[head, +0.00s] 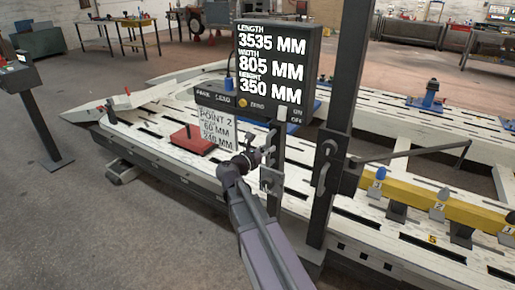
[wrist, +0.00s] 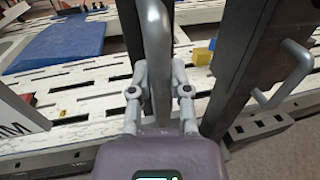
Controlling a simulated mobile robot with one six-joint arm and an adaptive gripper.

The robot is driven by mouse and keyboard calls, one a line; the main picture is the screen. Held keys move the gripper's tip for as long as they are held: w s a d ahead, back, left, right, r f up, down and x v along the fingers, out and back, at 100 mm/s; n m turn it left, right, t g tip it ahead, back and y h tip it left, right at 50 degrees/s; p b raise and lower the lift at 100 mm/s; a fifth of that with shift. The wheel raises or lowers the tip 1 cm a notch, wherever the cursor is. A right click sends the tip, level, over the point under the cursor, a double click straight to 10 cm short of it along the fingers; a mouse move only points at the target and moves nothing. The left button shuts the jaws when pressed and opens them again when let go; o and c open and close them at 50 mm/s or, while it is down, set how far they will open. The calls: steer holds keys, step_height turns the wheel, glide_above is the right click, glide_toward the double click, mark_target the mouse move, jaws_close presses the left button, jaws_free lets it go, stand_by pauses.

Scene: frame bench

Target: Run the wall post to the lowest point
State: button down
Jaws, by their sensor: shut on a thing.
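A tall dark post (head: 331,130) stands upright at the bench's near side in the head view, with a grey handle (head: 325,160) on it. A dark post with a grey loop handle (wrist: 292,75) shows at the right in the wrist view. My gripper (head: 256,157) is left of the tall post, beside grey bracket pieces (head: 270,181). In the wrist view my gripper (wrist: 160,92) is shut on a grey curved bar (wrist: 158,40), with a finger on each side. I cannot tell what the bar's ends join; my gripper hides its lower part.
A display box (head: 272,70) reads length 3535, width 805, height 350 mm. A card (head: 216,128) reads point 2, 60 mm, 240 mm. Open floor lies left.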

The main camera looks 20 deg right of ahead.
steer(key=shift+s+d+r, duration=0.1)
steer(key=shift+s+d, duration=0.05)
steer(key=shift+d, duration=0.05)
stand_by(0.3)
steer(key=c, duration=0.6)
jaws_free()
steer(key=shift+a, duration=0.15)
steer(key=shift+v, duration=5.85)
